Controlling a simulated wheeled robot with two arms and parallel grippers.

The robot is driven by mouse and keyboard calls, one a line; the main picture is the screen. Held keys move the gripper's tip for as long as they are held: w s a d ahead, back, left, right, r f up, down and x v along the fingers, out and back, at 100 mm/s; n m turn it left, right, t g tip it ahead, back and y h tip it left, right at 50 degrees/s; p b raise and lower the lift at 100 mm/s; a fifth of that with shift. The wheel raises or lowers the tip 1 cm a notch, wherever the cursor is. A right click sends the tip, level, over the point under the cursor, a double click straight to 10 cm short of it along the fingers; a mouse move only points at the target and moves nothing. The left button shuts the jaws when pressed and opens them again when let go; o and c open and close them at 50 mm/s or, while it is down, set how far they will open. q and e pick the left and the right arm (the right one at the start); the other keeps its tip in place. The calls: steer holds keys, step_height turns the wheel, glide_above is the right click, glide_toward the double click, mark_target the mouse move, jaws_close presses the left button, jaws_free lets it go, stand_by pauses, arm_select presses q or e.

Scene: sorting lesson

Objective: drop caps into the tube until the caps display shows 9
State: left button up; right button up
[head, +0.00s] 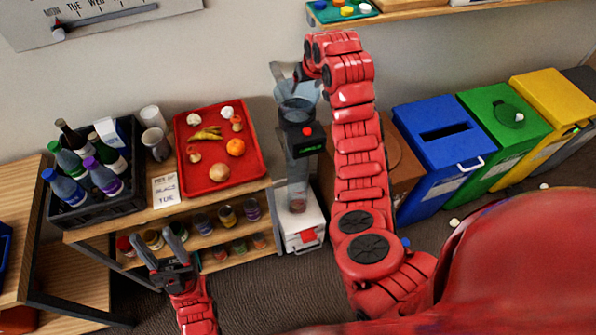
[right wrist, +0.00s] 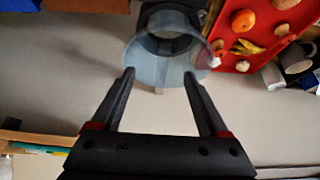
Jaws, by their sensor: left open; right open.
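The clear tube (head: 298,172) stands upright on a white base, with a wide see-through funnel (head: 296,92) on top. A black display box (head: 304,140) with a red mark is on the tube; I cannot read a number. Something brownish shows at the tube's bottom. A green tray (head: 343,12) on the upper shelf holds several blue, yellow, orange and white caps. My right gripper (right wrist: 159,75) is open and empty, with its fingertips by the funnel (right wrist: 150,78) rim. My left gripper (head: 155,238) is open and empty in front of the low shelf of jars.
A red tray (head: 206,178) of food and a black bottle crate (head: 77,195) stand on the shelf unit left of the tube. Blue (head: 440,125), green and yellow bins stand right.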

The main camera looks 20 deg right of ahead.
steer(key=p+v, duration=0.4)
steer(key=v, duration=1.1)
